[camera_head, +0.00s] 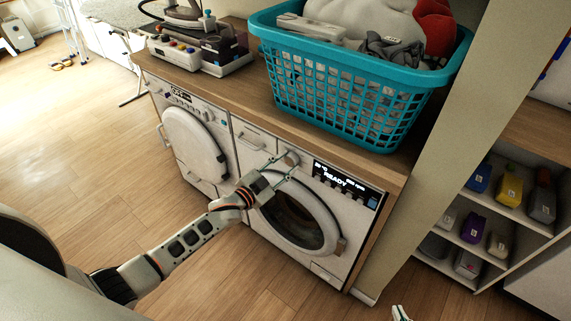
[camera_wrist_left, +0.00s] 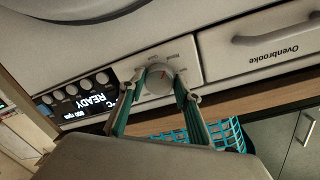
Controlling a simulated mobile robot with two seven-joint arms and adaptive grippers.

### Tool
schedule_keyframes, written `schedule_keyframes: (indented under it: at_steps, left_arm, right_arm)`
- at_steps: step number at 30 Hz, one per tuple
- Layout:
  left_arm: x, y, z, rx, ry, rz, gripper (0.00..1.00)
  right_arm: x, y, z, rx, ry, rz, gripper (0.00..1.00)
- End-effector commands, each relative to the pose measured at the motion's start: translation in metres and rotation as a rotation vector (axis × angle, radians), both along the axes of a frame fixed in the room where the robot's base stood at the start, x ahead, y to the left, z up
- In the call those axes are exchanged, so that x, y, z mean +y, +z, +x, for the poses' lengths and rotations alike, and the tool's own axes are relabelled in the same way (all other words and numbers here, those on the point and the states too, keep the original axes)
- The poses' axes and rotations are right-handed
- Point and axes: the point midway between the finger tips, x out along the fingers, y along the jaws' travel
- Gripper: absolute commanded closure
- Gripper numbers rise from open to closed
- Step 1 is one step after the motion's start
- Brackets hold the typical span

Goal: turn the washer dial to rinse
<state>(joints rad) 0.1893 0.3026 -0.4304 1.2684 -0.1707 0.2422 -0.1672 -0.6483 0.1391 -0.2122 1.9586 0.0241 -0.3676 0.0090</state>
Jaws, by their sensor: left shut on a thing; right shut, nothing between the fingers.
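The washer (camera_head: 262,210) stands under the wooden counter, with a round door and a display (camera_head: 345,184) reading READY; the display also shows upside down in the left wrist view (camera_wrist_left: 88,100). Its dial (camera_head: 291,158) sits left of the display in the head view. My left gripper (camera_head: 283,164) is shut on the dial, one finger on each side, as the left wrist view shows on the dial (camera_wrist_left: 160,80). A small red mark is on the dial face; the labels around it are too small to read. My right gripper (camera_head: 401,312) shows only its tip at the bottom edge, shut and empty.
A second machine (camera_head: 190,140) stands to the left. A teal laundry basket (camera_head: 340,100) with clothes sits on the counter above the washer, near an iron (camera_head: 184,14). A shelf (camera_head: 476,218) with several bottles is at the right. The floor in front is clear.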

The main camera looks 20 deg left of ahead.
Motion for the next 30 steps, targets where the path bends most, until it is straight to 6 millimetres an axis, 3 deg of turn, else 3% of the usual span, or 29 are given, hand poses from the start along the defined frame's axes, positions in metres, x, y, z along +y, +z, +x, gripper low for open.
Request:
schedule_keyframes:
  at_steps: [16,17,18,30]
  left_arm:
    - [-0.0001,0.0003,0.0001,-0.009,-0.001,0.023,0.89]
    - [-0.0001,0.0003,0.0001,-0.009,-0.001,0.023,0.62]
    - [-0.0002,0.0004,0.0001,-0.009,-0.001,0.023,0.52]
    - [0.0011,0.0000,-0.0024,-0.009,-0.001,0.022,0.50]
  right_arm:
    - [0.0004,0.0036,0.0015,-0.006,0.000,0.001,1.00]
    - [0.0004,0.0036,0.0015,-0.006,0.000,0.001,1.00]
    - [0.0004,0.0036,0.0015,-0.006,0.000,0.001,1.00]
    - [-0.0014,-0.0002,-0.0007,0.001,0.002,-0.004,1.00]
